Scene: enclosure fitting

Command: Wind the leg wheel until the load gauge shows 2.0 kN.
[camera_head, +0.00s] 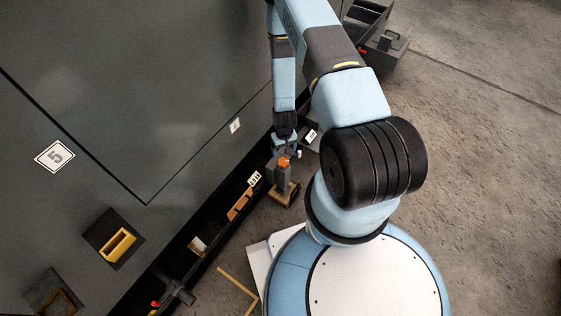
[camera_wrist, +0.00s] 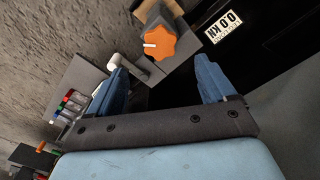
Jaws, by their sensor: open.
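The leg wheel is an orange lobed knob with a white mark (camera_wrist: 158,44), on a grey block; it also shows in the head view (camera_head: 283,161). The load gauge (camera_wrist: 225,25) is a small white display, tilted in the wrist view, reading 0.0 kN. In the head view its white face (camera_head: 254,178) is too small to read. My gripper (camera_wrist: 160,80) is open and empty, its blue fingers spread on either side below the wheel, apart from it in the picture. A pale rounded peg (camera_wrist: 117,63) shows close to the left finger; I cannot tell if they touch.
A large grey enclosure wall with a "5" label (camera_head: 54,156) and a recessed yellow handle (camera_head: 118,245) fills the left. A grey holder with coloured pieces (camera_wrist: 68,104) is left of my gripper. A dark crate (camera_head: 385,50) stands at top right. The concrete floor at right is clear.

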